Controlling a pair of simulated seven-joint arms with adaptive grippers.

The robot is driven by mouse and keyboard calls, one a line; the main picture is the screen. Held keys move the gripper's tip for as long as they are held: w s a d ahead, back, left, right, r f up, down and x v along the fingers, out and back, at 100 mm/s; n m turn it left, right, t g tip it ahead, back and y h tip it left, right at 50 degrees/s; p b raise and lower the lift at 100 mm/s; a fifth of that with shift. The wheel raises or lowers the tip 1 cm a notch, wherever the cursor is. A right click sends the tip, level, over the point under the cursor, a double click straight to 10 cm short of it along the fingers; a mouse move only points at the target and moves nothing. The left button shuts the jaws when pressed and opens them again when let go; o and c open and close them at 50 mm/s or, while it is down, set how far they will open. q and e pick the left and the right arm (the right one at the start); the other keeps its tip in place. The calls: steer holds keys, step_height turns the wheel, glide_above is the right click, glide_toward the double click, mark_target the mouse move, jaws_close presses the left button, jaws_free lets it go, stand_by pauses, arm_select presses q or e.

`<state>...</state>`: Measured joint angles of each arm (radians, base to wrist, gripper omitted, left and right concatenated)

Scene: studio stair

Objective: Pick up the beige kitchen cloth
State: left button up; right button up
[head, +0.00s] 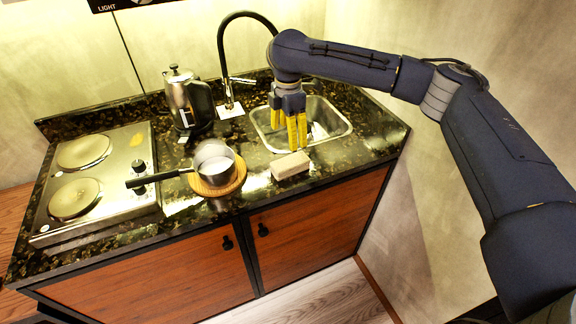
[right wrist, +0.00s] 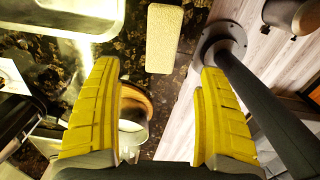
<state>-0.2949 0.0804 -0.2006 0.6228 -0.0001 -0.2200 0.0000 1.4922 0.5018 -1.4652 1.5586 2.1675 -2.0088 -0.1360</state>
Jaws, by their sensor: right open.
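The beige kitchen cloth (head: 290,165) is a folded block lying on the dark counter near its front edge, just in front of the sink. My right gripper (head: 289,138) is open and empty, pointing down with yellow fingers over the sink's front side, behind the cloth in the head view. In the right wrist view the cloth (right wrist: 163,38) lies beyond the open fingertips (right wrist: 158,70), about midway between them and apart from them. My left gripper is in neither view.
The sink (head: 325,125) with a black faucet (head: 222,50) is behind the cloth. To its left, a saucepan (head: 213,162) stands on a round wooden board (head: 228,186). A kettle (head: 188,103) and a two-plate hob (head: 100,180) stand farther left.

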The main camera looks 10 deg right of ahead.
mark_target(288, 162)
step_height(288, 162, down, 7)
steer(key=shift+f, duration=0.1)
steer(key=shift+s+f, duration=0.2)
steer(key=shift+f, duration=2.4)
steer(key=shift+c, duration=0.3)
steer(key=c, duration=1.2)
